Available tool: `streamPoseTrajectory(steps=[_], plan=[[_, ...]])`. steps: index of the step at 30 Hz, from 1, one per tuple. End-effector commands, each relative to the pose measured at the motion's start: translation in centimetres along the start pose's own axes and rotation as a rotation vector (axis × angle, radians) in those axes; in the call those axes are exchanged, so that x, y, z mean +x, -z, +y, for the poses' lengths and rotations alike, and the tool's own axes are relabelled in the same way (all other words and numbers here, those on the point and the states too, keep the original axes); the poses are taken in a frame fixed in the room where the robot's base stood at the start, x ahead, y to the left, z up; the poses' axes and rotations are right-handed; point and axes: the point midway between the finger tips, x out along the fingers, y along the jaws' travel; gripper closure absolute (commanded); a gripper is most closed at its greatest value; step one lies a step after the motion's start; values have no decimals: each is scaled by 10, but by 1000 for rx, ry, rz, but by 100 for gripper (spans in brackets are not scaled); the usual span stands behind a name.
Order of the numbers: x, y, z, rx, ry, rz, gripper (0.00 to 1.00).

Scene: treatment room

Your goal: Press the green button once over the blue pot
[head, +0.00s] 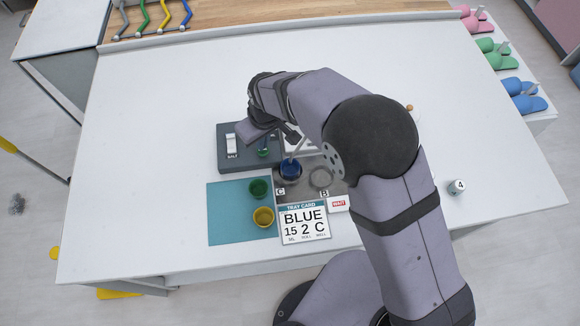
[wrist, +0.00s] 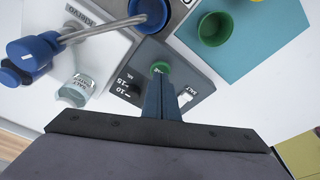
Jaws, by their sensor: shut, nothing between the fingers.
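The blue pot (head: 290,170) sits in the well marked C; part of it shows at the top of the wrist view (wrist: 150,12). The green button (head: 263,153) is on the dark grey salt unit (head: 224,160), left of the blue pot. It also shows in the wrist view (wrist: 160,67), right at the fingertips. My gripper (head: 264,141) is shut and empty, pointing down over the button; in the wrist view its fingers (wrist: 160,80) partly cover it. I cannot tell whether they touch it.
Green (head: 258,188) and yellow (head: 264,217) pots stand on the teal mat (head: 225,215). The tray card (head: 304,223) reads BLUE, 15, 2, C; a WAIT sign (head: 338,204) is beside it. A blue-ended metal tool (wrist: 35,52) is near the salt jar (wrist: 76,90).

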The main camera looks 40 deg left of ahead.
Motion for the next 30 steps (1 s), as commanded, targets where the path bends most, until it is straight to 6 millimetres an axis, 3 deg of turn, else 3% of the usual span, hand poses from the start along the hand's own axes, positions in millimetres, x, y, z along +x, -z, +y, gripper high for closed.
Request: streamPoseTrajectory(steps=[16, 30], plan=[[-3, 1, 0, 0, 0, 2, 100], [-41, 9, 0, 0, 0, 3, 100]])
